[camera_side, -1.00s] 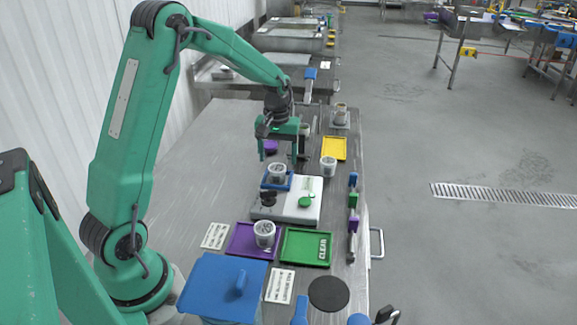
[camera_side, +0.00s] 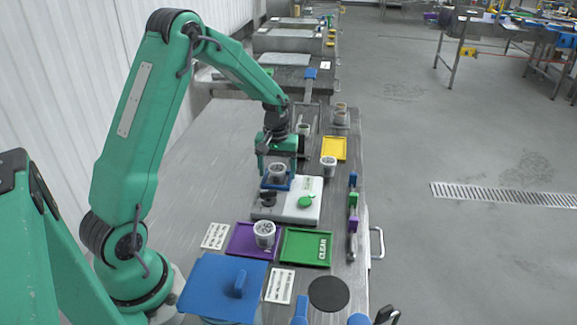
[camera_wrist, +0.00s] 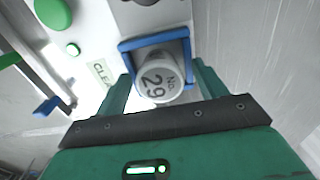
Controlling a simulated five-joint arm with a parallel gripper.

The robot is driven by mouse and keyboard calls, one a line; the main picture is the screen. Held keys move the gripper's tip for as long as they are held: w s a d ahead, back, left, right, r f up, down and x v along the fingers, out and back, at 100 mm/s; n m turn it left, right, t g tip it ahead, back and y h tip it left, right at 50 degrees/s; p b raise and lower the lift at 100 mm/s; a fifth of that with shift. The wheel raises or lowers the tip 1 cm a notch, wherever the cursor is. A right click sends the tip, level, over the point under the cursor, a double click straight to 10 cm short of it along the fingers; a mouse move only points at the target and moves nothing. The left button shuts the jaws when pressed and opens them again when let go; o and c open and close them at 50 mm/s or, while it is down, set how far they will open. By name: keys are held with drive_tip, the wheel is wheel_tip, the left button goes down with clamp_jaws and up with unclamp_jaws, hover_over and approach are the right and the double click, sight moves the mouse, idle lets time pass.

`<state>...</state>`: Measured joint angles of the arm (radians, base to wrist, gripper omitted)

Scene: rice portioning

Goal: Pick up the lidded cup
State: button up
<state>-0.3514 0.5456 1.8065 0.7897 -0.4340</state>
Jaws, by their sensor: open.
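A light cup (camera_side: 278,170) with a lid sits on the blue tray (camera_side: 264,184) on the white scale (camera_side: 298,214). The wrist view shows its top (camera_wrist: 160,83) marked "No. 29", framed by the blue tray's rim (camera_wrist: 124,46). My gripper (camera_side: 279,171) is low over this cup, its fingers apart. In the wrist view the fingers of my gripper (camera_wrist: 162,85) stand either side of the cup's near part. I cannot tell whether they touch it. My gripper hides part of the surface behind the cup.
Another cup (camera_side: 265,232) stands on the purple tray (camera_side: 238,243), beside the green tray (camera_side: 306,260). A further cup (camera_side: 328,166) stands near the yellow tray (camera_side: 334,149). A rack of coloured-handled tools (camera_side: 353,200) lines the right edge. The table's left side is mostly clear.

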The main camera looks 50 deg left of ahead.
sight(277, 167)
drive_tip(key=shift+c, duration=0.2)
drive_tip(key=c, duration=1)
drive_tip(key=shift+c, duration=0.2)
drive_tip(key=shift+r, duration=0.1)
drive_tip(key=shift+r, duration=0.45)
wheel_tip(277, 167, up, 3)
drive_tip(key=shift+r, duration=0.15)
drive_tip(key=s+d+r, duration=0.2)
drive_tip(key=d+r, duration=0.4)
drive_tip(key=d, duration=0.5)
drive_tip(key=shift+d+r, duration=0.2)
drive_tip(key=shift+r, duration=0.1)
drive_tip(key=shift+s, duration=0.1)
